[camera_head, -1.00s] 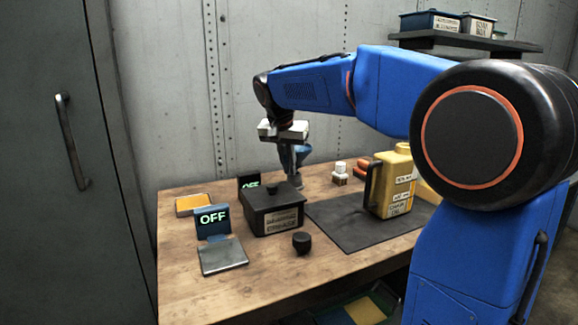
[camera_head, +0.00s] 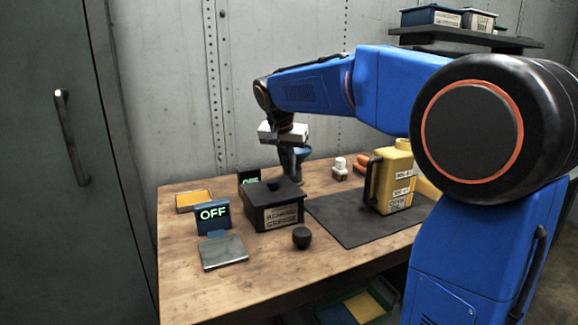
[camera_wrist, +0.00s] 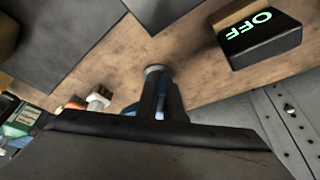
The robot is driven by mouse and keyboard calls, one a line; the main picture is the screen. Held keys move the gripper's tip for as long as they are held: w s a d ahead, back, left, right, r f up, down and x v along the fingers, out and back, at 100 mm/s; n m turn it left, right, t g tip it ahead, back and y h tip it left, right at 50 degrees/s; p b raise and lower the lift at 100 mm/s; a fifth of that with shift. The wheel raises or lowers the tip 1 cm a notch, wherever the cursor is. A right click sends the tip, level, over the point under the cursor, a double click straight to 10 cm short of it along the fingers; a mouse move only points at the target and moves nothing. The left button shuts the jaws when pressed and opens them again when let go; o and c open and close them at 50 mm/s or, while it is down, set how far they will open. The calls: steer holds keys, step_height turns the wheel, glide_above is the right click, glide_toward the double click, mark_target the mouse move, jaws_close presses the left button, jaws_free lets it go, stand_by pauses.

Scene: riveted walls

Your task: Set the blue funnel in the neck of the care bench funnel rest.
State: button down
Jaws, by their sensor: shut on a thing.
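My gripper (camera_head: 292,168) points down over the back of the wooden bench, behind the black grease box. It is shut on the blue funnel (camera_head: 303,153), whose bowl shows just right of the fingers. In the wrist view my gripper (camera_wrist: 160,88) hides most of the funnel, and only a bit of blue (camera_wrist: 133,108) shows beside it. A small grey round piece (camera_wrist: 155,70) shows at the fingertips; I cannot tell whether it is the funnel rest's neck. Whether the funnel's spout touches or enters anything is hidden.
The black grease box (camera_head: 272,208) stands close in front of my gripper. White-capped bottle (camera_head: 340,168) and yellow jug (camera_head: 393,180) stand to the right. The wall is behind.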

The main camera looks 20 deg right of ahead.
steer(key=shift+f, duration=0.1)
steer(key=c, duration=1.8)
jaws_free()
